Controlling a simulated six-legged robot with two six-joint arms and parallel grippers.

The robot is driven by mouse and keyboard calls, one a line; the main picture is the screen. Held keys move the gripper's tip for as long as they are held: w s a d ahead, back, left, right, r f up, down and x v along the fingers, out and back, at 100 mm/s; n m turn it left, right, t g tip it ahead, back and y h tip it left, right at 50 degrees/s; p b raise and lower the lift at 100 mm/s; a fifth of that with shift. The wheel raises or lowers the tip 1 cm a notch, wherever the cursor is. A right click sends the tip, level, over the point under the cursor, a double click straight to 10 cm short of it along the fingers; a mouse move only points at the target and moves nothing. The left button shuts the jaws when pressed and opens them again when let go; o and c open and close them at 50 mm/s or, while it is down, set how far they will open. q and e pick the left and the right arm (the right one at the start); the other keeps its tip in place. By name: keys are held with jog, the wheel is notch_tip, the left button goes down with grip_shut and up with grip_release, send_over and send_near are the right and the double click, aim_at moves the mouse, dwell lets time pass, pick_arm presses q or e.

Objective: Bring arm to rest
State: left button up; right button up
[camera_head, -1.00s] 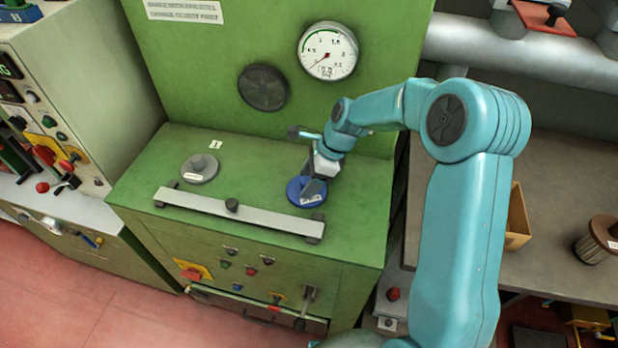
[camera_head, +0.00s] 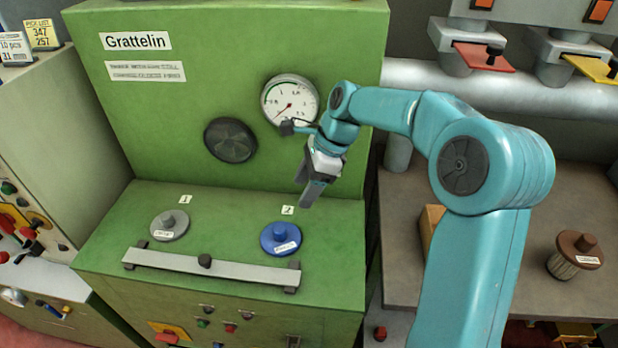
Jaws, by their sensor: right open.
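My right arm, teal, comes in from the right, and its gripper (camera_head: 308,190) hangs above the green machine's top, open and empty. A blue round lid with a knob (camera_head: 281,239) sits below and slightly left of the gripper, apart from it, at the spot marked 2. A grey round lid with a knob (camera_head: 169,225) sits to the left at the spot marked 1. My left gripper does not show.
A metal bar (camera_head: 210,265) runs across the front of the green machine (camera_head: 335,220). A gauge (camera_head: 289,102) is on its back panel, close behind my wrist. A brown-lidded container (camera_head: 576,254) stands on the right bench. A grey cabinet stands at left.

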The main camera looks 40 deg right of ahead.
jog(key=shift+v, duration=1)
jog(key=shift+s, duration=0.1)
